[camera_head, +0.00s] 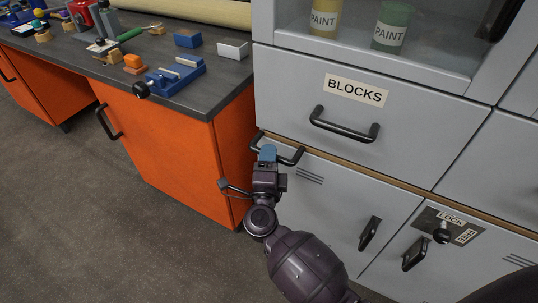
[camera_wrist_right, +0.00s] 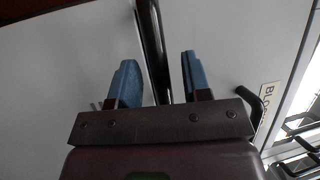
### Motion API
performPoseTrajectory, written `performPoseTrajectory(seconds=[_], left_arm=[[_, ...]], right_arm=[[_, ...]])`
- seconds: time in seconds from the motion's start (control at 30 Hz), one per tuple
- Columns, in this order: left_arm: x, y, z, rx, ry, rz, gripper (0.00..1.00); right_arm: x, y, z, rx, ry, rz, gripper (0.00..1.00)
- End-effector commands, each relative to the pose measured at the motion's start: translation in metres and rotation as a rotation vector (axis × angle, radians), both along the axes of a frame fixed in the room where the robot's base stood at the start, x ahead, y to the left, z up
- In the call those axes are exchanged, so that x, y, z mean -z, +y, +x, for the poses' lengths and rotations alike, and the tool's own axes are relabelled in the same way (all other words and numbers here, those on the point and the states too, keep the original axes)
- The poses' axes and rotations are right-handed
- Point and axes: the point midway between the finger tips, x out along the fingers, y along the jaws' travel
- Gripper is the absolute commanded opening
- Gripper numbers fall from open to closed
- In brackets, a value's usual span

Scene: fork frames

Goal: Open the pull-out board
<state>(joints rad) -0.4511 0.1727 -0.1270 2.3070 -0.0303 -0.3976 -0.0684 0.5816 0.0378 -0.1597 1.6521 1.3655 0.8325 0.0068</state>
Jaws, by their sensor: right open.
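The pull-out board shows as a thin wooden edge (camera_head: 350,165) under the drawer labelled BLOCKS, about level with the cabinet front. A dark bar handle (camera_head: 293,160) sits at its left part. My right gripper (camera_head: 267,152) is at this handle and hides its middle. In the right wrist view, its two blue fingers (camera_wrist_right: 158,78) are apart, with the dark handle bar (camera_wrist_right: 153,45) running between them. There are gaps beside the bar; I cannot tell whether a finger touches it. My left gripper is not in view.
The BLOCKS drawer (camera_head: 400,137) with its own handle (camera_head: 343,126) is above. Grey doors (camera_head: 340,205) and a lock plate (camera_head: 446,227) are below. An orange workbench (camera_head: 175,150) with several tools stands close at left. The floor (camera_head: 120,225) in front is clear.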

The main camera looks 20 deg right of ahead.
Motion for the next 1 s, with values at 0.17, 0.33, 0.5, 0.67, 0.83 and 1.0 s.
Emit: performPoseTrajectory(seconds=[0.17,0.33,0.5,0.67,0.83,1.0], left_arm=[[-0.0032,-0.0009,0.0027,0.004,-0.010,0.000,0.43],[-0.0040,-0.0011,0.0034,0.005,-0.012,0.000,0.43],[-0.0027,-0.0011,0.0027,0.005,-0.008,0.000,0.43],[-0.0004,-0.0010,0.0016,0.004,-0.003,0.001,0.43],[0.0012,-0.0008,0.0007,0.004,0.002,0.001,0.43],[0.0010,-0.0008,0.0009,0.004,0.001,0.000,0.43]], right_arm=[[-0.0011,-0.0033,0.0067,-0.001,0.001,-0.001,0.44],[-0.0016,-0.0037,0.0073,-0.001,0.001,-0.001,0.44],[-0.0016,-0.0037,0.0071,-0.001,0.001,-0.001,0.32],[-0.0014,-0.0037,0.0071,-0.001,0.001,-0.001,0.07],[-0.0014,-0.0037,0.0070,-0.001,0.001,-0.001,0.00],[-0.0015,-0.0040,0.0069,-0.001,0.001,-0.001,0.00]])
